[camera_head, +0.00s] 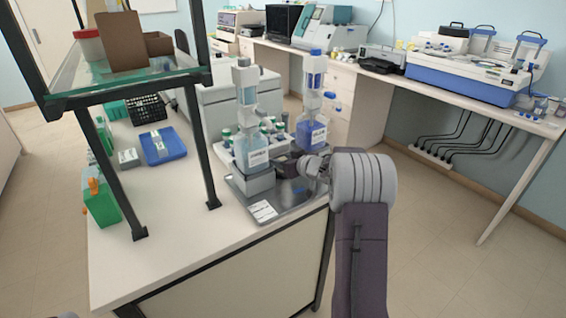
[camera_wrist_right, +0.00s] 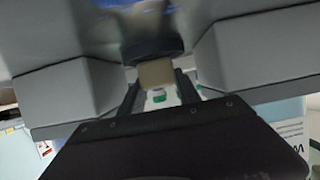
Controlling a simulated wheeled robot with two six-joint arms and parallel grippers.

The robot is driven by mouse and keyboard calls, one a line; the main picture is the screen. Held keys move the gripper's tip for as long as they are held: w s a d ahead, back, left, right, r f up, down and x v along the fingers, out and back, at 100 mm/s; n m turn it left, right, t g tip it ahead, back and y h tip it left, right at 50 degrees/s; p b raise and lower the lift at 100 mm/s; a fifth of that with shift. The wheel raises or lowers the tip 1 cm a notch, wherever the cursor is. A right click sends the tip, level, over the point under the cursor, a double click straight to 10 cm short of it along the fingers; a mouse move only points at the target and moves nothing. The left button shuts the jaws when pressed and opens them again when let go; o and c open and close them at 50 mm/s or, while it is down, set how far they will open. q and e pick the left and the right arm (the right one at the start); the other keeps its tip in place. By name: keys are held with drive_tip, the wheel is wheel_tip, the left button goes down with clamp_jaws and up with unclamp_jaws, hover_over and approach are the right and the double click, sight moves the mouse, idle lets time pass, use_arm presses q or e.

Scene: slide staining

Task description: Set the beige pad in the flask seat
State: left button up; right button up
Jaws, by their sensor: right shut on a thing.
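My right gripper (camera_wrist_right: 159,88) is shut on the beige pad (camera_wrist_right: 157,73), a small tan block between its dark fingertips. Large grey blocks flank the pad in the right wrist view, and a dark rounded part lies just beyond it. In the head view the right gripper (camera_head: 290,166) is low at the metal tray (camera_head: 292,196), below the blue-filled flask (camera_head: 311,132). The pad is hidden there. A flask of pale blue liquid (camera_head: 252,150) stands in a grey seat (camera_head: 254,182). Whether the pad touches a seat cannot be told. My left gripper is out of view.
Several green-capped bottles (camera_head: 226,136) stand behind the flasks. A glass shelf on dark posts (camera_head: 203,150) rises left of the tray. A blue tray (camera_head: 162,146) lies farther left. The white table's front left area is clear.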

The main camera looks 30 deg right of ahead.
drive_tip(key=shift+f+b, duration=0.35)
drive_tip(key=shift+f, duration=0.25)
drive_tip(key=o, duration=1.4)
drive_tip(key=shift+r, duration=0.1)
drive_tip(key=shift+s+r, duration=0.2)
drive_tip(key=shift+s, duration=0.15)
drive_tip(key=p+v, duration=0.2)
drive_tip(key=v, duration=0.6)
drive_tip(key=shift+s, duration=0.2)
